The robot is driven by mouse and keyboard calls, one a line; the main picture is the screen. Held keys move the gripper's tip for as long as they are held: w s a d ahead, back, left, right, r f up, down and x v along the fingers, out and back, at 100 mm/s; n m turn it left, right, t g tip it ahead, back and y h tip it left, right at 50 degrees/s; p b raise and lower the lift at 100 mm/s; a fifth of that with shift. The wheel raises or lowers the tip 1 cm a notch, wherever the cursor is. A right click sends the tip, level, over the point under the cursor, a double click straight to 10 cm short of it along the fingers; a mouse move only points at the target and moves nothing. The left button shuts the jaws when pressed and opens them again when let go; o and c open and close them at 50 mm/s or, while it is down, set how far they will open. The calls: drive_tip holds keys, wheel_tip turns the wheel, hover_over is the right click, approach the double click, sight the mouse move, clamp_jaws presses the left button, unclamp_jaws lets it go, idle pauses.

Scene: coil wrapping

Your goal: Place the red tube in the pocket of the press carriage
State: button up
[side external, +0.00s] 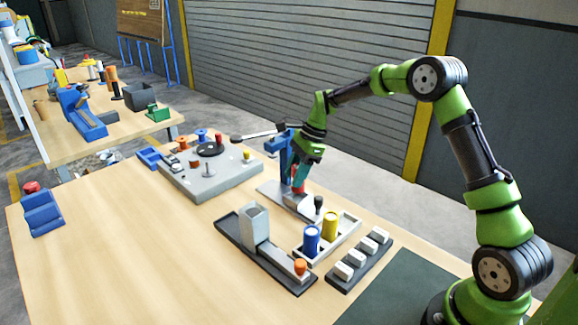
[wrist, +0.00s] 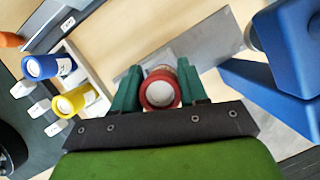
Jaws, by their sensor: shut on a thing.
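The red tube (side external: 298,181) is held upright in my gripper (side external: 300,172), low over the press. In the wrist view the red tube (wrist: 160,90) sits between the two green fingers of my gripper (wrist: 160,86), its round end facing the camera. The press has a blue frame (side external: 285,158) and a grey base plate (side external: 272,191). The light grey press carriage (side external: 296,200) lies just under the tube. The pocket is hidden by the tube and gripper, and I cannot tell whether the tube is touching it.
A white tray (side external: 347,233) holds a blue tube (side external: 311,241) and a yellow tube (side external: 330,226). A dark-handled lever (side external: 318,204) stands beside the carriage. A grey dispenser (side external: 254,227) and a rack of white blocks (side external: 362,257) are in front.

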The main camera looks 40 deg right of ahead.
sight(293, 191)
drive_tip(key=shift+f, duration=1.85)
drive_tip(key=shift+f, duration=0.15)
drive_tip(key=o, duration=1.2)
drive_tip(key=shift+c, duration=0.2)
